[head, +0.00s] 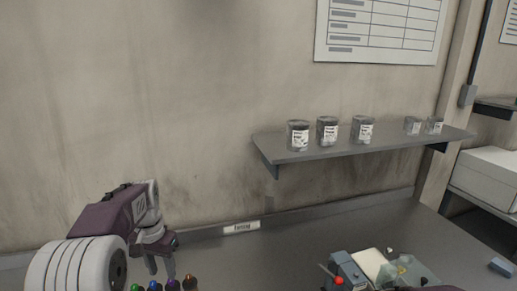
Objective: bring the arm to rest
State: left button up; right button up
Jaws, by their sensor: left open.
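My left arm comes in from the lower left, and its gripper (160,264) hangs with the fingers pointing down over the bench. It is open, and I see nothing between its fingers. My right gripper does not show clearly in this view.
A bench (310,240) runs along the wall with a small label plate (241,227). A wall shelf (350,144) holds several labelled jars (327,130). A grey device with a red button (347,270) stands at lower right. The bench middle is clear.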

pick_arm(q)
jog(key=s+d+f+n+b, duration=0.1)
jog(key=s+d+f, duration=0.4)
jog(key=s+f, duration=0.2)
jog(key=s+d+f+b, duration=0.2)
jog(key=s+d+f, duration=0.3)
jog(key=s+f, duration=0.3)
jog(key=shift+s+d+f+n+t, duration=0.3)
jog(key=shift+s+n+t, duration=0.1)
jog(key=shift+s, duration=0.65)
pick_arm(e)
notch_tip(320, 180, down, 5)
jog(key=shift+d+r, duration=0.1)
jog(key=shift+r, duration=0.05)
pick_arm(q)
jog(key=shift+s+a, duration=0.1)
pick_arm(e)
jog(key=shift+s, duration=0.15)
